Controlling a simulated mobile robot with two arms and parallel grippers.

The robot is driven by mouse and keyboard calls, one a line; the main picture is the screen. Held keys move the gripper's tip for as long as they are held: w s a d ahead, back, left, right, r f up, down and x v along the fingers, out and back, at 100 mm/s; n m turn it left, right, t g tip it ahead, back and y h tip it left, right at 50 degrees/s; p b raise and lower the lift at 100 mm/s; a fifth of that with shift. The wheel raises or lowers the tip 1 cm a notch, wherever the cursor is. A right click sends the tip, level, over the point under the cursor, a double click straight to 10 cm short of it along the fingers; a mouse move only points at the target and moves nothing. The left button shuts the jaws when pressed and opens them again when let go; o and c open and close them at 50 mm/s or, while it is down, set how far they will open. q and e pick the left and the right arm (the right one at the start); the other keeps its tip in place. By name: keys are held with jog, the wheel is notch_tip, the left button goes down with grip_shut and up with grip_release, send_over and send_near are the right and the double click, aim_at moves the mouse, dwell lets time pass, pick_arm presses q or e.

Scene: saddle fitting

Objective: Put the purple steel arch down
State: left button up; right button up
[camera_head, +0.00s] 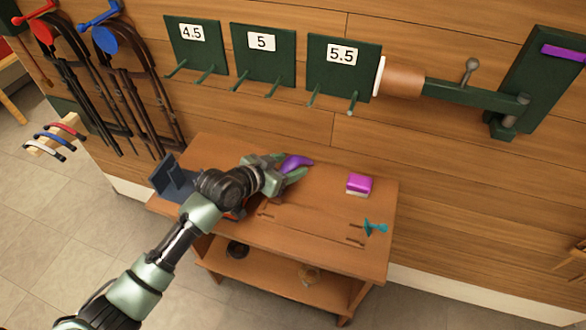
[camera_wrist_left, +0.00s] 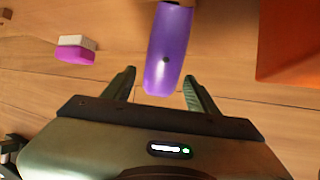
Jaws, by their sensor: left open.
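The purple steel arch (camera_head: 296,162) is at the back of the wooden bench (camera_head: 330,215), at the end of my left gripper (camera_head: 288,173). In the left wrist view the purple arch (camera_wrist_left: 167,45) is a curved purple band with a small dark hole. Its near end reaches between the two fingertips of my left gripper (camera_wrist_left: 160,82). The jaws are open, with a gap on each side of the arch. I cannot tell whether the arch rests fully on the bench top. My right gripper is not in view.
A magenta and white block (camera_head: 359,184) and a teal tool (camera_head: 375,227) are on the bench's right side. A dark blue stand (camera_head: 172,182) is at its left end. Numbered green boards with pegs hang above. Red, blue and white arches (camera_head: 55,138) sit on a rack at left.

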aim_at(299, 162)
pick_arm(q)
jog(key=x, duration=0.5)
grip_shut()
